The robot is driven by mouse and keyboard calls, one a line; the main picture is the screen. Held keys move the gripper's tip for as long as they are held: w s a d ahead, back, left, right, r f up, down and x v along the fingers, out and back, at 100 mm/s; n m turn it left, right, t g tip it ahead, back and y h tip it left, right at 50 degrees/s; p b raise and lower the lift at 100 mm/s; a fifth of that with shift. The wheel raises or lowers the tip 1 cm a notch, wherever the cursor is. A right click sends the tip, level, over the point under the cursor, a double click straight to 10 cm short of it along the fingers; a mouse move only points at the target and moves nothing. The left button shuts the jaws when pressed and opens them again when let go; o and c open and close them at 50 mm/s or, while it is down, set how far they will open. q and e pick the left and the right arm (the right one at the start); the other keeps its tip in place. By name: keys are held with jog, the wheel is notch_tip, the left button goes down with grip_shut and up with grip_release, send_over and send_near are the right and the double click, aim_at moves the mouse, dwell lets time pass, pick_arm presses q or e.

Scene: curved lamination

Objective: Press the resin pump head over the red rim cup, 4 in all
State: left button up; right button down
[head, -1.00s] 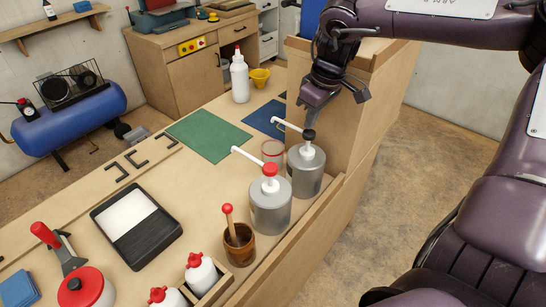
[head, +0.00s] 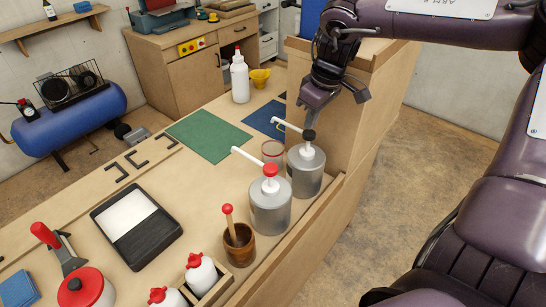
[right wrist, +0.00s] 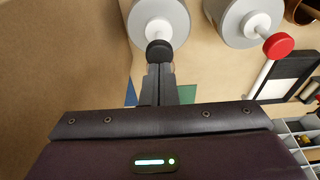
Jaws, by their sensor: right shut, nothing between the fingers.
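Two grey pump bottles stand near the bench's right edge. One has a black pump head (head: 309,135) and a white spout, the other a red pump head (head: 270,170) and a white spout. The clear red rim cup (head: 273,152) stands beside them, partly hidden by the bottles. My right gripper (head: 311,115) is shut and empty, pointing down just above the black head; contact cannot be told. In the right wrist view its fingertips (right wrist: 159,68) appear right at the black head (right wrist: 158,51), and the red head (right wrist: 278,46) is off to the right. My left gripper is not in view.
A wooden raised block (head: 330,125) stands right beside the black-headed pump. A mortar with pestle (head: 238,245), a black tray (head: 137,225) and red-capped bottles (head: 201,273) are nearer. A green mat (head: 208,137) lies flat on the left.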

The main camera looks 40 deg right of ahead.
aim_at(310, 133)
jog(key=shift+f, duration=0.15)
dwell(0.4)
jog(key=shift+f+b, duration=1.9)
jog(key=shift+f, duration=0.25)
jog(key=shift+r+p, duration=1.3)
jog(key=shift+r, duration=0.65)
jog(key=shift+f, duration=0.1)
